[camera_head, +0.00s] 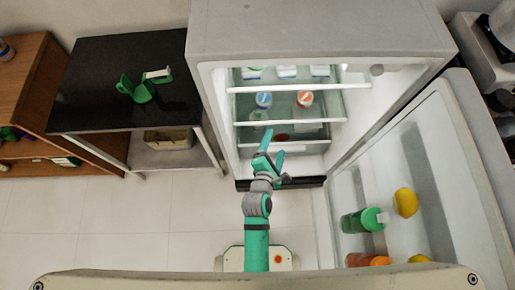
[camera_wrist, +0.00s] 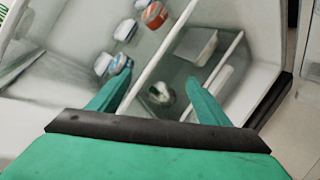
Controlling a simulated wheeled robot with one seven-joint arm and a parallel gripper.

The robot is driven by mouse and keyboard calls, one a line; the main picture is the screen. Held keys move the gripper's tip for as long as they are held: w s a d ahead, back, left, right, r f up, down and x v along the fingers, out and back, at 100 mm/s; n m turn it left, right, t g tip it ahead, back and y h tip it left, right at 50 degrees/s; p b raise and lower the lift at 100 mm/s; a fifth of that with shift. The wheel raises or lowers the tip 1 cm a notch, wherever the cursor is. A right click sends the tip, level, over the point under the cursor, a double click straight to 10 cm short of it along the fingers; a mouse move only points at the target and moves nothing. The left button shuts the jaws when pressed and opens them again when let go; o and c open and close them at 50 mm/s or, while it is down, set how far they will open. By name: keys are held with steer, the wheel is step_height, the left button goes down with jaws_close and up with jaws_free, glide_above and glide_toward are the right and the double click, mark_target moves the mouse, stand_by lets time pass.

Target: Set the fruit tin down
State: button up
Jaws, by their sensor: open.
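My gripper (camera_head: 272,148) is open in front of the lower part of the open fridge (camera_head: 320,30). In the wrist view its two green fingers (camera_wrist: 158,82) are spread apart, with nothing seen clamped between them. A tin with an orange-red top (camera_head: 305,99) and a blue-topped tin (camera_head: 264,99) stand on a fridge shelf. The orange-red one (camera_wrist: 154,15) also shows in the wrist view, apart from the fingers. A small pale and dark item (camera_wrist: 161,94) appears between the fingers, beyond them, too blurred to name. I cannot tell which item is the fruit tin.
The fridge door (camera_head: 420,150) stands open at the right, holding a green bottle (camera_head: 360,220) and a yellow fruit (camera_head: 405,202). White shelf edges cross the fridge near my gripper. A black table (camera_head: 100,70) with a green item (camera_head: 140,92) stands left. Floor between is clear.

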steer(key=s+a+r+m+t+y, duration=0.1)
steer(key=s+a+r+m+y, duration=0.15)
steer(key=s+m, duration=0.4)
steer(key=s+a+r+m+y, duration=0.1)
steer(key=s+a+m, duration=0.2)
steer(key=s+m, duration=0.35)
steer(key=s+a+r+m+t, duration=0.1)
steer(key=s+r+m, duration=0.7)
steer(key=s, duration=0.3)
steer(key=shift+s+a+r+m+t, duration=0.15)
steer(key=shift+r+m+t, duration=0.25)
steer(key=shift+r, duration=0.35)
